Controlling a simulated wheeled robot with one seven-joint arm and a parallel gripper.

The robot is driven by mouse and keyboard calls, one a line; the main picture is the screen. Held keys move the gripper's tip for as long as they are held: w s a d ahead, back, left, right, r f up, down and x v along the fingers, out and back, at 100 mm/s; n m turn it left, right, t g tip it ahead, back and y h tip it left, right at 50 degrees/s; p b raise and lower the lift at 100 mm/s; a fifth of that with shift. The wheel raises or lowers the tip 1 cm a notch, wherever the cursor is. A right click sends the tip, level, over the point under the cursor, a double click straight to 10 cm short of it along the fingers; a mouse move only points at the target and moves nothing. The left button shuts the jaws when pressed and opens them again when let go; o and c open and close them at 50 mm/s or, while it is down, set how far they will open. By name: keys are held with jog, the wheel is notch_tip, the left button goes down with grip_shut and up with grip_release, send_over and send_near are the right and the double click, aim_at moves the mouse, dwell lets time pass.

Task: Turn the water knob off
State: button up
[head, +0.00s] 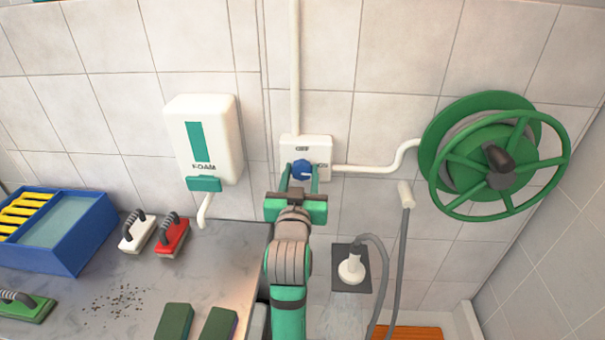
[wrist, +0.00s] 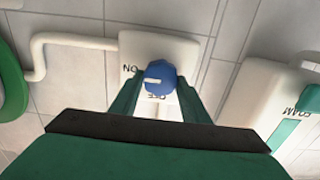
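The water knob (head: 302,170) is blue and round, on a white wall plate (head: 318,147) marked OFF at the top and ON at the right. Its white mark points right, toward ON. In the wrist view the picture is upside down; the knob (wrist: 160,76) has its mark pointing left toward ON. My gripper (head: 300,168) is in front of the plate with its two green fingers apart, one on each side of the knob. In the wrist view the fingertips (wrist: 159,80) flank the knob with small gaps; contact cannot be told.
A foam dispenser (head: 203,140) hangs left of the plate. A green hose reel (head: 497,160) is at the right, joined by a white pipe (head: 375,168). A spray head (head: 351,268) hangs below right. The counter (head: 215,262) holds brushes and a blue tray (head: 62,262).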

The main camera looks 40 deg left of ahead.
jog(key=shift+w, duration=0.1)
jog(key=shift+c, duration=1)
jog(key=shift+a, duration=0.1)
jog(key=n, duration=0.8)
jog(key=shift+s+a+n, duration=0.1)
jog(key=shift+s+n, duration=0.1)
jog(key=shift+n, duration=0.1)
jog(key=n, duration=0.4)
jog(key=shift+f, duration=0.15)
jog(key=n, duration=0.5)
jog(key=shift+s+a+f, duration=0.1)
jog(key=shift+s+f, duration=0.05)
jog(key=shift+n, duration=0.3)
jog(key=o, duration=1)
